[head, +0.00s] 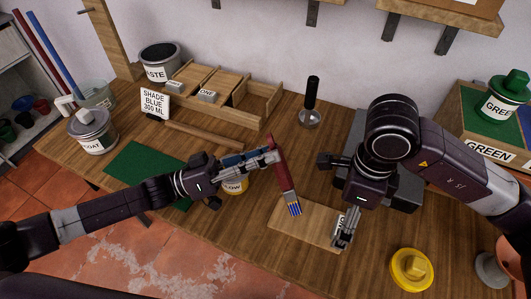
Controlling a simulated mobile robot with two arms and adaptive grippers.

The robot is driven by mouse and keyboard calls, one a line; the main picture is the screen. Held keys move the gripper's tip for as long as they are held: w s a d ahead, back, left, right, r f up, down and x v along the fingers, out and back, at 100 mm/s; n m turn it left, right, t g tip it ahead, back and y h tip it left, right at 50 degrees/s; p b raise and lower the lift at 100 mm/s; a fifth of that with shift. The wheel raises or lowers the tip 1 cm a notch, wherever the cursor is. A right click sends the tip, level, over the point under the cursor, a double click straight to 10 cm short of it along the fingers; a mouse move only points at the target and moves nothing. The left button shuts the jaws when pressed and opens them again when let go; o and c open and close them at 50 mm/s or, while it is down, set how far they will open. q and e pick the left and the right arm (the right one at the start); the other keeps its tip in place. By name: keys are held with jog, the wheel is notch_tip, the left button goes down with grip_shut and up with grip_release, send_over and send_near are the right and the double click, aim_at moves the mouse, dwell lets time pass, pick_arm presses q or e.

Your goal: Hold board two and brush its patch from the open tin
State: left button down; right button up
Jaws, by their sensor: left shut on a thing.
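My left gripper (275,156) is shut on a brush (284,172) with a red handle. Its blue and yellowish head (294,208) points down over the left part of a pale wooden board (303,228); I cannot tell whether it touches. A small label on the board's right end is partly hidden by my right gripper (342,240). That gripper's fingers are at the board's right end; whether they are closed on it is unclear. A tin (235,186) with a label ending in "LOW" stands below my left gripper, its top mostly hidden. I see no patch clearly.
A yellow lid (411,268) lies at the front right. A green mat (146,170) and lidded tin (92,131) are left. Behind stand a wooden rack (252,106), a "WASTE" tin (160,62) and a black-handled tool (312,100).

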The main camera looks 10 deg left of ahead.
aim_at(340, 225)
jog(key=shift+f, duration=3.4)
